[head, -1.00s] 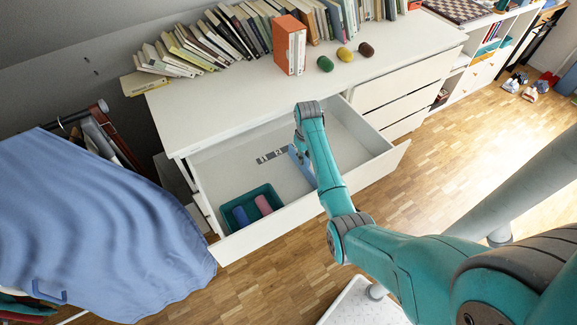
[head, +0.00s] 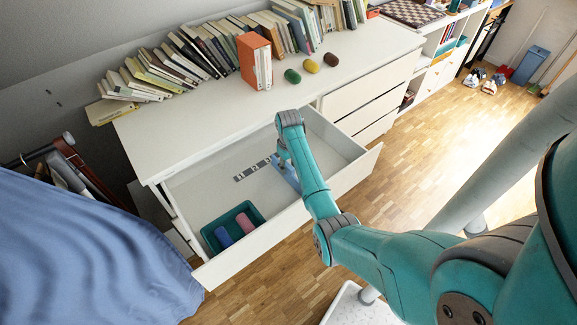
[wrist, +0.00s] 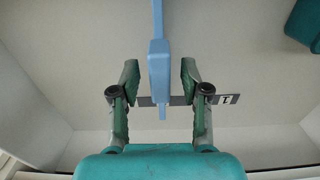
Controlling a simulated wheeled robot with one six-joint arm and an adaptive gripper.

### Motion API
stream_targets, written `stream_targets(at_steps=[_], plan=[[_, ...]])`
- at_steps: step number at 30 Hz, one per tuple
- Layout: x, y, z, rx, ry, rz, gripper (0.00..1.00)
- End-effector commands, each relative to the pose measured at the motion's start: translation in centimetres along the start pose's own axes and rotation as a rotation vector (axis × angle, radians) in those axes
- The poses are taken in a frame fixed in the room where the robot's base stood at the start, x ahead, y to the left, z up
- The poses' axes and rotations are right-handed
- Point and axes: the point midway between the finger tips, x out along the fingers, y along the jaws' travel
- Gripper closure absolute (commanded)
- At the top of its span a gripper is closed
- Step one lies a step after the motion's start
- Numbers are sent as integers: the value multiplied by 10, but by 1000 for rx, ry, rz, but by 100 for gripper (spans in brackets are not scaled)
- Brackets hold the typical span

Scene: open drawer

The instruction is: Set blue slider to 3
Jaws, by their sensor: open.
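The light blue slider (wrist: 159,62) shows in the wrist view as a block on a thin blue bar. My gripper (wrist: 160,78) is open, with one finger on each side of the block and a visible gap to each. In the head view, the blue slider (head: 287,177) is inside the open drawer and partly hidden by my arm. A grey number strip (head: 254,168) lies on the drawer floor beside it. In the wrist view, the strip (wrist: 226,99) shows a 1, while the rest is behind the fingers and slider.
A teal tray (head: 207,238) with a blue roll (head: 223,237) and a pink roll (head: 245,223) stands at the drawer's left end. The drawer front (head: 320,200) borders the space. Books, an orange box (head: 254,60) and three egg-shaped things stand on the cabinet top.

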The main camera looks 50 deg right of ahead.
Motion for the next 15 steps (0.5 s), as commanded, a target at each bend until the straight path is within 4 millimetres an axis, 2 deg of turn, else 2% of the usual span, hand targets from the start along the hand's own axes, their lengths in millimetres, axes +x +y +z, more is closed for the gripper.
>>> stream_targets(at_steps=[5,15], plan=[[-19,0,-1,0,4,1,54],[-86,1,-1,0,3,1,54]])
